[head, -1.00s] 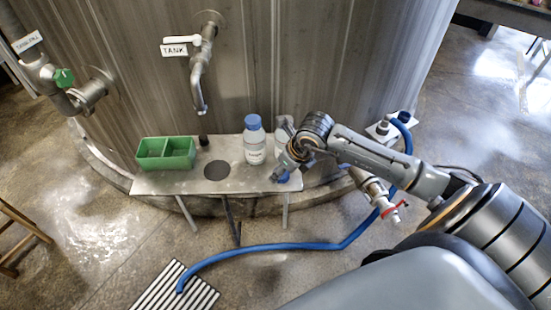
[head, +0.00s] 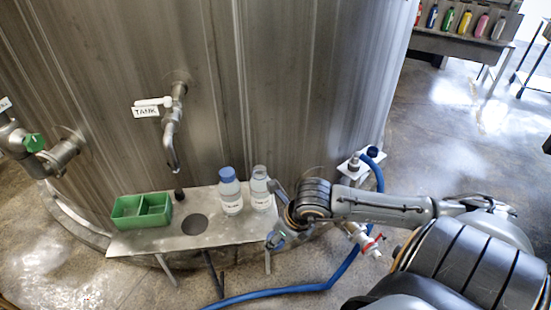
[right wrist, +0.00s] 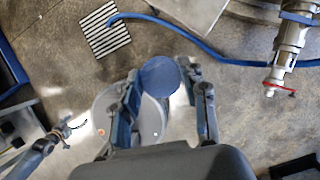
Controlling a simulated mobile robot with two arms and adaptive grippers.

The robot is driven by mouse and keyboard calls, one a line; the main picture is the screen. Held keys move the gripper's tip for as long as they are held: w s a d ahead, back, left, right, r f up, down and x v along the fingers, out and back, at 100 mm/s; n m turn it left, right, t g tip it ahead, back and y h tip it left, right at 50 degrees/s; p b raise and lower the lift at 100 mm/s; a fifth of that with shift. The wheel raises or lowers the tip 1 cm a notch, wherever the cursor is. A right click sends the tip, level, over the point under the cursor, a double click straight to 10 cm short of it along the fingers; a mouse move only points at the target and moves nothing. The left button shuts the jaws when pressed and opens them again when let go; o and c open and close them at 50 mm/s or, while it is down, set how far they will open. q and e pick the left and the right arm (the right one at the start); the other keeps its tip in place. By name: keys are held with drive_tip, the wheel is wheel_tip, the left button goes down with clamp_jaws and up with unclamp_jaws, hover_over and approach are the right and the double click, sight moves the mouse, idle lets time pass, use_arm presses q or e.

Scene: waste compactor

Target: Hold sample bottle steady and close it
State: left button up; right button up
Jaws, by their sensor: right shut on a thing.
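A sample bottle with a white label and no cap (head: 261,194) stands upright at the right end of the metal shelf. A second bottle with a blue cap (head: 231,196) stands just left of it. My right gripper (head: 277,240) is off the shelf's right front corner, to the right of and below the open bottle in the head view. It is shut on a round blue cap (right wrist: 159,75), seen between the fingers in the right wrist view. What seems to be my left gripper (right wrist: 72,128) shows small at the lower left there; its finger state is unclear.
The metal shelf (head: 150,240) also holds a green divided tray (head: 141,211). A tank tap (head: 171,140) hangs above a round dark spot. A blue hose (head: 300,288) and a red-handled valve (head: 367,242) are to the right and below.

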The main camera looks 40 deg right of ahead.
drive_tip(key=shift+s+a+f+n+y, duration=0.1)
drive_tip(key=shift+a+f+n+y, duration=0.25)
drive_tip(key=shift+n, duration=0.25)
drive_tip(key=s+a+n+g+h, duration=0.1)
drive_tip(key=a+n+g, duration=0.3)
drive_tip(key=n, duration=1.2)
drive_tip(key=s+a+n+g, duration=0.3)
drive_tip(key=a+n, duration=0.3)
drive_tip(key=n, duration=1)
drive_tip(key=shift+s+a+f+g+h, duration=0.2)
drive_tip(key=shift+a+g+h, duration=0.2)
drive_tip(key=shift+g, duration=0.5)
